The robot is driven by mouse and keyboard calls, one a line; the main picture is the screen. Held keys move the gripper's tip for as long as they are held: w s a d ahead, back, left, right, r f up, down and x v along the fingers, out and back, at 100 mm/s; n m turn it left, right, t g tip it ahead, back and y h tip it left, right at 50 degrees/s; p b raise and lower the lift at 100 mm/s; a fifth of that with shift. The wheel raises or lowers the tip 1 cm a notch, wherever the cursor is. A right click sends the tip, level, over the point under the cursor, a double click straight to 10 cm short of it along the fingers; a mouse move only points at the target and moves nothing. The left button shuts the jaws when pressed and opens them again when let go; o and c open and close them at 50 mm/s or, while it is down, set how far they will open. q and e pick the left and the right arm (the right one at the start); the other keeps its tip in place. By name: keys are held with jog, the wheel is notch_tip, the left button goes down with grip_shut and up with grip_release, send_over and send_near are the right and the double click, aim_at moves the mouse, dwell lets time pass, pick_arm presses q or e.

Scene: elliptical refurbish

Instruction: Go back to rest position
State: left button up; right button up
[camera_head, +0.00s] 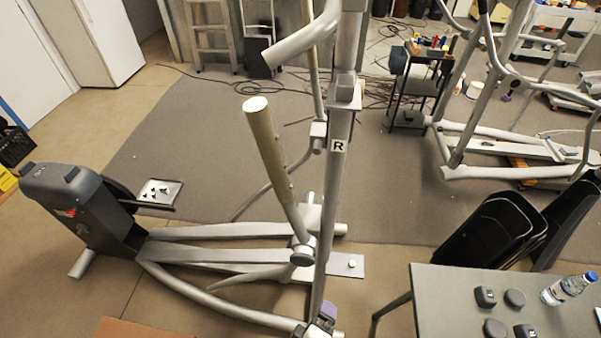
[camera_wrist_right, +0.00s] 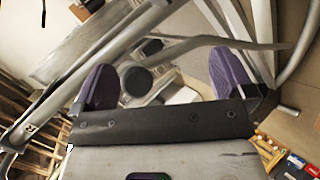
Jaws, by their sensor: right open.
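The grey elliptical machine fills the middle of the head view, with its dark drive housing (camera_head: 82,205) at the left. Its upright arm bar (camera_head: 335,185) carries an "R" label (camera_head: 338,146). A purple finger of my right gripper (camera_head: 327,313) shows at the bottom middle, close to the lower end of that bar in the picture. In the right wrist view my right gripper (camera_wrist_right: 165,82) has its two purple fingers wide apart with nothing held. Grey tubes and a round dark cap (camera_wrist_right: 137,82) lie beyond the fingers. My left gripper is not in view.
A grey table (camera_head: 455,300) at the bottom right holds dark round and square parts and water bottles (camera_head: 565,288). Stacked black chairs (camera_head: 492,232) stand behind it. A small tray (camera_head: 160,193) with dark parts is by the housing. Grey mat (camera_head: 200,130) lies open behind.

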jog(key=s+d+r+m+g+y, duration=0.45)
jog(key=s+d+m, duration=0.3)
jog(key=d, duration=0.35)
jog(key=s+d+f+m+g, duration=0.2)
jog(key=s+d+f, duration=0.2)
jog(key=s+d, duration=0.35)
notch_tip(320, 180, up, 20)
jog(key=s+p, duration=0.1)
jog(key=p, duration=1.9)
jog(key=shift+a+r+p, duration=0.25)
jog(key=shift+a+p, duration=0.05)
jog(key=shift+a, duration=0.15)
jog(key=shift+n+h, duration=0.25)
